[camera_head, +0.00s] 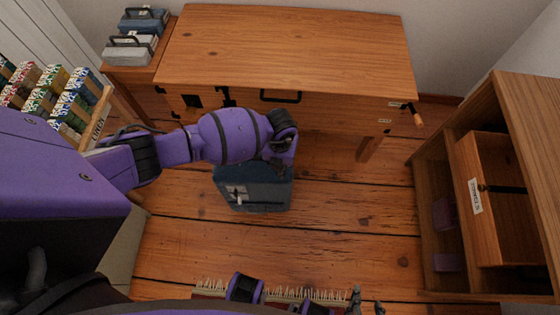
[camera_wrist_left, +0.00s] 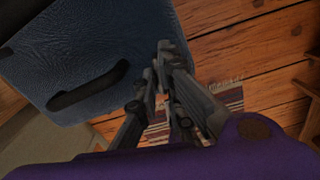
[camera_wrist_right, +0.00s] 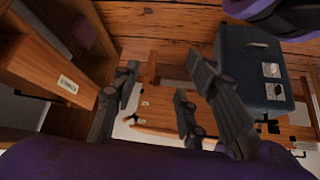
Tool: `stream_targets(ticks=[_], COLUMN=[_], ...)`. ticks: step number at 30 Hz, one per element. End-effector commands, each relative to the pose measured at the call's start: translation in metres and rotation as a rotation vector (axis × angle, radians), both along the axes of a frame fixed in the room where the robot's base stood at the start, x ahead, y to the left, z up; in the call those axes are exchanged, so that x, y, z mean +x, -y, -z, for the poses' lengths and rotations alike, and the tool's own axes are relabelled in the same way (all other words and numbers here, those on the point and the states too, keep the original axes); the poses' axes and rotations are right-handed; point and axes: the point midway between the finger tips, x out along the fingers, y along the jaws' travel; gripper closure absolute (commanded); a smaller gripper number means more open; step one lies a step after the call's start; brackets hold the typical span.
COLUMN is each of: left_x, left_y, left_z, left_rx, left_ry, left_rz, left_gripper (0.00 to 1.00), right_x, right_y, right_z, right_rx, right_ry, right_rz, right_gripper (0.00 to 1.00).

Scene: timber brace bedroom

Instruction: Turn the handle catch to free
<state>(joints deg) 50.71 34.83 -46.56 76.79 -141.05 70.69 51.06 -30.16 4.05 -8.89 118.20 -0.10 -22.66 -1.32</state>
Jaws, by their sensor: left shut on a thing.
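A small wooden handle catch (camera_head: 416,116) sits at the right front corner of the wooden desk (camera_head: 290,45). Small white labels (camera_head: 395,104) are beside it, too small to read. My left gripper (camera_wrist_left: 163,62) is shut at the edge of a dark blue case (camera_head: 262,190); the exact part it grips is unclear. The case's dark handle (camera_wrist_left: 90,86) is clear of the fingers. In the head view my left arm hides the fingertips. My right gripper (camera_wrist_right: 165,80) is open and empty, low in the head view, well apart from the catch.
A wooden cabinet (camera_head: 535,150) with a labelled drawer (camera_head: 495,190) stands on the right. A side table at upper left carries two cases (camera_head: 130,48). A rack of small coloured items (camera_head: 50,95) is at left. A fringed rug (camera_head: 310,293) lies in front. Floor between desk and cabinet is clear.

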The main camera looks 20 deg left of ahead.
Motion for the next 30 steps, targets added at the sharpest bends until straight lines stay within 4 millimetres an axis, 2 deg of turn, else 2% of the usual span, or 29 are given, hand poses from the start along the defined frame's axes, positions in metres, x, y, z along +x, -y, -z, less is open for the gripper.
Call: stream_targets(ticks=[10, 26, 27, 30], left_x=[0.0020, 0.0019, 0.0019, 0.0016], left_y=[-0.0005, -0.0007, -0.0008, -0.0006], left_z=[-0.0018, -0.0011, -0.0011, -0.0009], left_rx=[0.001, 0.001, 0.001, 0.000], left_ry=[0.004, 0.004, 0.004, 0.003], left_rz=[-0.140, -0.164, -0.163, -0.163], left_gripper=[1.00, 1.00, 0.90, 0.77], right_x=[-0.0040, -0.0026, -0.0023, -0.0016], right_y=[0.0027, 0.0035, 0.0036, 0.0035], right_z=[-0.0052, -0.0083, -0.0087, -0.0093], right_rx=[-0.004, -0.005, -0.005, -0.005], right_ry=[-0.007, -0.003, -0.002, 0.000], right_rz=[0.003, 0.004, 0.004, 0.004], right_gripper=[0.60, 0.60, 0.60, 0.60])
